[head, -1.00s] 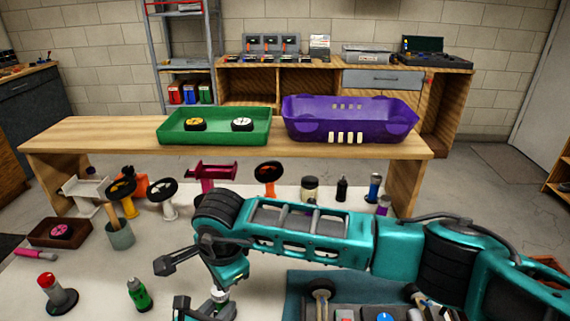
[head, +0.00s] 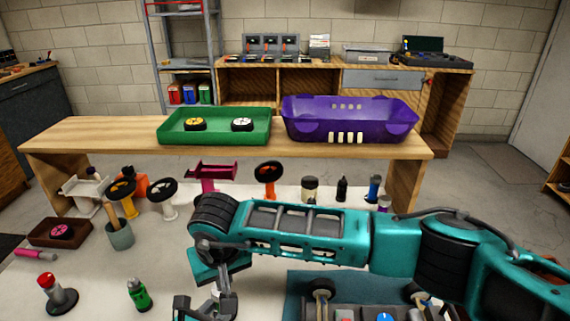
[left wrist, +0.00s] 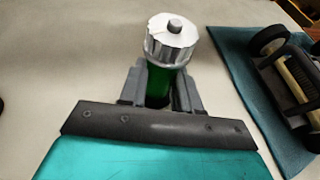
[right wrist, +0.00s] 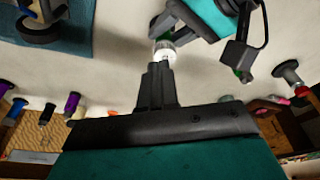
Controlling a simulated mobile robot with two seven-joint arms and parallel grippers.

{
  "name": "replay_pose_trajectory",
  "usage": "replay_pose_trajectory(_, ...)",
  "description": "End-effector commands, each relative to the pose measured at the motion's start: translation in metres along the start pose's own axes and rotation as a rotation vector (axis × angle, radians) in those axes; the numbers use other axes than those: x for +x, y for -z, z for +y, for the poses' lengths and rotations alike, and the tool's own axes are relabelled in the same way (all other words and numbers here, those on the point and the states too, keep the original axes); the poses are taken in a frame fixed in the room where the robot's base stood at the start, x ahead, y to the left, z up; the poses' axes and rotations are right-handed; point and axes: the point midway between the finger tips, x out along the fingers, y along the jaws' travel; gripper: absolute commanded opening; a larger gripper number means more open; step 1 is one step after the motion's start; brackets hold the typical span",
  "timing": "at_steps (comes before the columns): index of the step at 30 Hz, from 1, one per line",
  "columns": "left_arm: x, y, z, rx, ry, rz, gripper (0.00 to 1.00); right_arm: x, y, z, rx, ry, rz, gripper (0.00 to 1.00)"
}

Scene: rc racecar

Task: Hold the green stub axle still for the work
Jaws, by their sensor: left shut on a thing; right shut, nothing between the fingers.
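The green stub axle (left wrist: 160,85) stands between the fingers of my left gripper (left wrist: 162,92) in the left wrist view. Its silver ridged top with a small grey nub sticks out past the fingers. My left gripper is shut on its green part. In the right wrist view the silver top (right wrist: 164,50) shows by the left fingers. My right gripper (right wrist: 158,70) is shut and empty, its tips pointing at the silver top and close to it; I cannot tell whether they touch. In the head view my right arm covers much of this spot.
A blue mat (head: 294,298) with a car chassis lies at the right.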

Motion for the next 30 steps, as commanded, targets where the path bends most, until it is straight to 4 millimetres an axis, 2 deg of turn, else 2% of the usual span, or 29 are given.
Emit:
replay_pose_trajectory(9, 0.0, 0.0, 0.0, 0.0, 0.0, 0.0, 0.0, 0.038, -0.011, 0.0, 0.003, 0.0, -0.004, 0.0)
replay_pose_trajectory(15, 0.0, 0.0, 0.0, 0.0, 0.0, 0.0, 0.0, 0.056, -0.015, 0.0, 0.003, 0.0, -0.002, 0.0)
replay_pose_trajectory(30, 0.0, 0.0, 0.0, 0.0, 0.0, 0.0, 0.0, 0.062, -0.016, 0.0, 0.003, 0.0, -0.001, 0.0)
